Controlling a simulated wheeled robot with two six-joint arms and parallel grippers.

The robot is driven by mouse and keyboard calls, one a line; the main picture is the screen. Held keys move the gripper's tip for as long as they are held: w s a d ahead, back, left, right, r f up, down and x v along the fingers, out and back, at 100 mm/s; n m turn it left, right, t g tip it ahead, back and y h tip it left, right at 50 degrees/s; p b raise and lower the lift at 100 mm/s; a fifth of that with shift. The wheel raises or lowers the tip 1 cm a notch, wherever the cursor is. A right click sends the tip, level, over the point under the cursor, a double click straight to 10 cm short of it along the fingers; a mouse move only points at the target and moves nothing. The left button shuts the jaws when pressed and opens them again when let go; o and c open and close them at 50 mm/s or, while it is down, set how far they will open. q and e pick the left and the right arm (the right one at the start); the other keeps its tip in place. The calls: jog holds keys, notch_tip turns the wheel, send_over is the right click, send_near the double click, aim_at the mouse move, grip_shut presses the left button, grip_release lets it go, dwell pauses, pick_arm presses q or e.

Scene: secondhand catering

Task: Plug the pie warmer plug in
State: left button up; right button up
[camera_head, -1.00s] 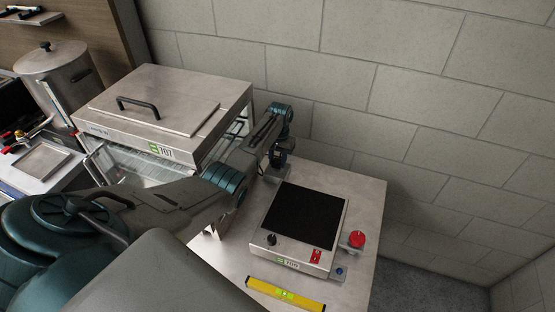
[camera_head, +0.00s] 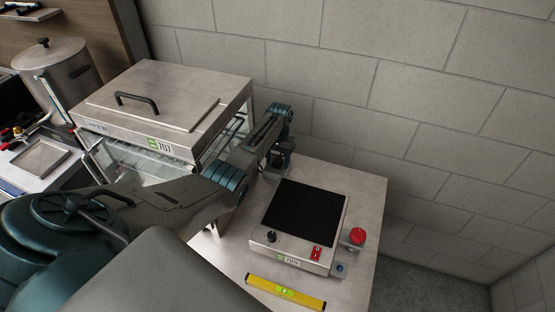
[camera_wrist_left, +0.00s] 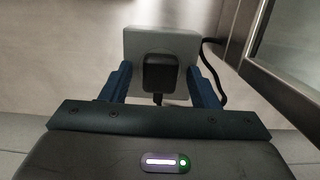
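The pie warmer (camera_head: 165,108) is a steel cabinet with a black-handled lid, at the left of the steel table in the head view. My left arm reaches across its front, and my left gripper (camera_head: 279,160) points down behind the hob, near the wall. In the left wrist view, a black plug (camera_wrist_left: 159,74) sits against a pale grey block (camera_wrist_left: 136,42), likely a socket. My left gripper (camera_wrist_left: 162,82) is open, its blue fingers either side of the plug with gaps between. Whether the plug is fully seated cannot be told. My right gripper is not in view.
A black-topped hob (camera_head: 303,214) stands right of the arm, with a red button (camera_head: 357,236) beside it. A yellow level (camera_head: 285,292) lies at the table's front. A large pot (camera_head: 52,72) stands far left. A dark cable (camera_wrist_left: 222,78) runs right of the block.

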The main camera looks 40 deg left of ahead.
pick_arm(q)
notch_tip(320, 180, up, 11)
jog(key=w+b, duration=0.1)
jog(key=b, duration=0.1)
jog(key=shift+w+a+f+b, duration=0.15)
jog(key=shift+f+b, duration=0.05)
jog(key=shift+b, duration=0.15)
